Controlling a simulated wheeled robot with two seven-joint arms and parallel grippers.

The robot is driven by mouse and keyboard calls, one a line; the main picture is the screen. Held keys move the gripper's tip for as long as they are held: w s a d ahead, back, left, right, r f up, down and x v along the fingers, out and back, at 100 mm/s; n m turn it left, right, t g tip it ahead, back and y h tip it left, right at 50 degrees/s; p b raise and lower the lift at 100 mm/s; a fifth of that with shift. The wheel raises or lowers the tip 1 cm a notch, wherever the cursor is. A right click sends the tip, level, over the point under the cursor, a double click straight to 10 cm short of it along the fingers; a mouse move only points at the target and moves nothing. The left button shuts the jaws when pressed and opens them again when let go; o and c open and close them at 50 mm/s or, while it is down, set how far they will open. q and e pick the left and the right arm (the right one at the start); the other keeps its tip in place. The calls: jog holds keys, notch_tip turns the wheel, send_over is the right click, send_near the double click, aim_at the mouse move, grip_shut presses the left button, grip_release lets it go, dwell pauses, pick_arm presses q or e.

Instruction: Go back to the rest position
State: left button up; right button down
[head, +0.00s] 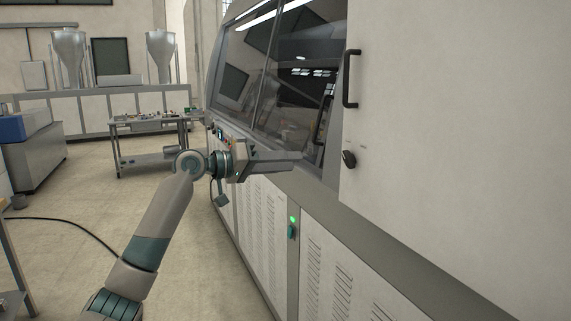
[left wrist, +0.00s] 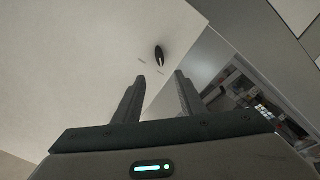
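My left arm comes up from the bottom of the head view, and its gripper (head: 298,158) points right, in front of the machine's window opening. In the left wrist view my left gripper (left wrist: 158,90) has its two fingers apart with nothing between them. A black rotary knob (head: 348,159) on the white machine panel (head: 450,120) lies just right of the fingertips in the head view. The knob (left wrist: 159,55) also shows beyond the fingertips in the left wrist view, apart from them. My right gripper is not in view.
A workbench (head: 150,124) with small items stands at the back left. The floor (head: 85,190) left of my arm is mostly clear, with a black cable across it.

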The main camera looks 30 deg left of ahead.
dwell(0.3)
